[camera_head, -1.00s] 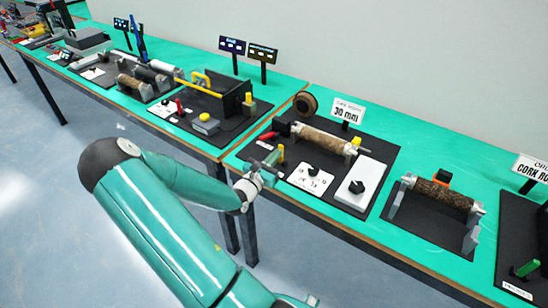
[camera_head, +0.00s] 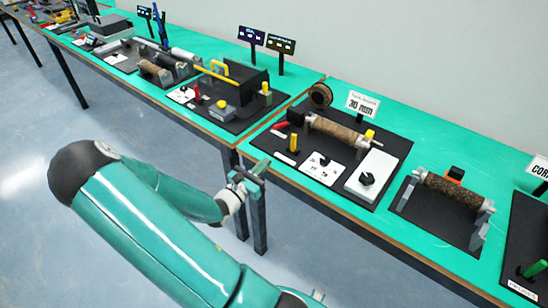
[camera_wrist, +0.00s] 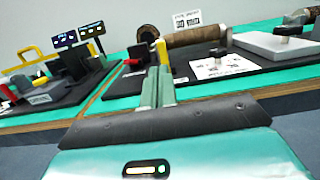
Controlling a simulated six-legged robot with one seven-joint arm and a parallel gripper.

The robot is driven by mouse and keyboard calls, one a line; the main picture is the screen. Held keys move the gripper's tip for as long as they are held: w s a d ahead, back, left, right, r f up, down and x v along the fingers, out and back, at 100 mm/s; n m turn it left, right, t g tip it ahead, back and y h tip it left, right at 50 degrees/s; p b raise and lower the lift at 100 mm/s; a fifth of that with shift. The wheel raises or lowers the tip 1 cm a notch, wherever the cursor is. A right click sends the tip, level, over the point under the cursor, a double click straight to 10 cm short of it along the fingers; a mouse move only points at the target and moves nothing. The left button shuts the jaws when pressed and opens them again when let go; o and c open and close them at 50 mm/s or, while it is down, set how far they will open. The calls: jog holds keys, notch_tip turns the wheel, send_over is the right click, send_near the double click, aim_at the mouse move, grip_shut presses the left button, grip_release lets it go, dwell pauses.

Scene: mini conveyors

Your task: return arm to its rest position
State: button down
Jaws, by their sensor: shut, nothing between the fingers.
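My gripper (camera_head: 255,172) is at the end of my teal arm, in front of the table's front edge in the head view. Its two fingers are together with nothing between them. In the wrist view the fingers (camera_wrist: 158,88) stand side by side, pointing toward the table. My gripper appears clear of the table and touches no object that I can see.
The teal table (camera_head: 400,236) runs across the view. Beyond my gripper is a mini conveyor (camera_head: 336,130) with a yellow post (camera_head: 293,143), a white dial card (camera_head: 322,167) and a white box (camera_head: 372,174). Another conveyor (camera_head: 450,187) stands to the right. Open floor (camera_head: 60,240) lies left.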

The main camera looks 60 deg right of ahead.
jog(key=shift+w+a, duration=0.15)
jog(key=shift+a, duration=0.55)
jog(key=shift+a, duration=0.1)
jog(key=a+r+m+t+y, duration=0.3)
jog(key=a+r+m+y, duration=0.2)
jog(key=a, duration=0.7)
jog(key=a+r+m+t+y, duration=0.2)
jog(key=a+r+m+y, duration=0.3)
jog(key=a, duration=0.8)
jog(key=a+r+m+t+y, duration=0.3)
jog(key=a+r+m+y, duration=0.3)
jog(key=a+r+y, duration=0.3)
jog(key=a+r, duration=0.2)
jog(key=a, duration=0.2)
jog(key=shift+r+t, duration=0.3)
